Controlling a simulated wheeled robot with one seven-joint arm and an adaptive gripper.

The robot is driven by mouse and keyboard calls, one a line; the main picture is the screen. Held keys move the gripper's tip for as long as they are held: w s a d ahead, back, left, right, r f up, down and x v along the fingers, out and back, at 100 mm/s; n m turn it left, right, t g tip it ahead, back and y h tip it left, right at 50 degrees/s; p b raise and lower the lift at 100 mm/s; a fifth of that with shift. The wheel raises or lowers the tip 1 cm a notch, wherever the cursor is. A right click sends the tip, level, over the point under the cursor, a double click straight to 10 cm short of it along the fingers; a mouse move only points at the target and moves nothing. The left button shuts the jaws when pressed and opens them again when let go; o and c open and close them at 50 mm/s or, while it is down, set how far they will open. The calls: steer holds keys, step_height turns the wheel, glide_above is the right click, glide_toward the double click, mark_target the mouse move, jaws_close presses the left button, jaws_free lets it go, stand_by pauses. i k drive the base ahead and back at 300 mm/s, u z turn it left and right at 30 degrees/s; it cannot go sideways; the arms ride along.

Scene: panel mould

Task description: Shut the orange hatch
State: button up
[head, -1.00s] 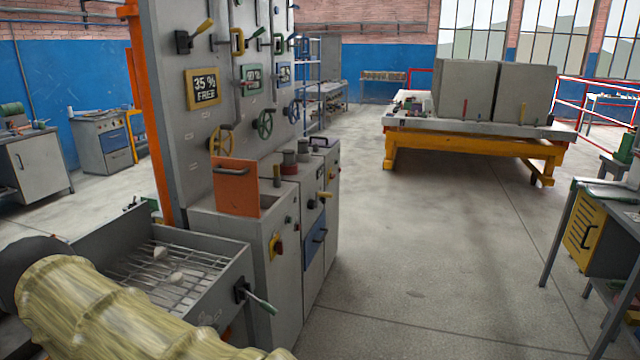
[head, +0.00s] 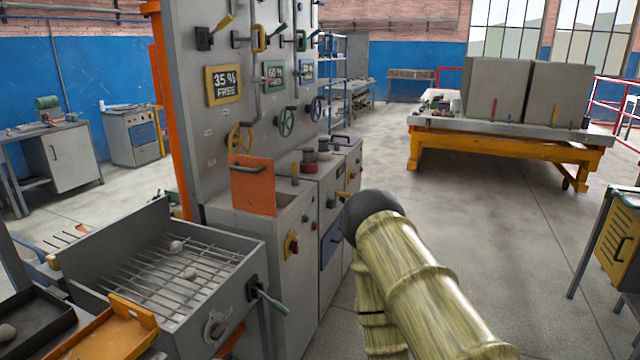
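The orange hatch (head: 253,188) stands open and upright on top of the near grey cabinet (head: 262,232), below the yellow valve wheel. A dark bar handle crosses its upper part. The cabinet top just around its lower edge is partly hidden by the hatch. My arm, with a pale bamboo-like cover and a dark rounded joint, reaches up from the lower right, to the right of the cabinet and apart from the hatch in the picture. My gripper is not visible in this view.
A grey tall panel with valve wheels (head: 240,138) and levers rises behind the hatch. A grate box (head: 254,272) with a green-handled lever stands at the front left, beside an orange tray (head: 112,340). A yellow-framed table (head: 490,152) stands at the back right. Open floor lies between.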

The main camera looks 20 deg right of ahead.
mark_target(252, 179)
steer(key=z, duration=0.1)
steer(key=i, duration=1.7)
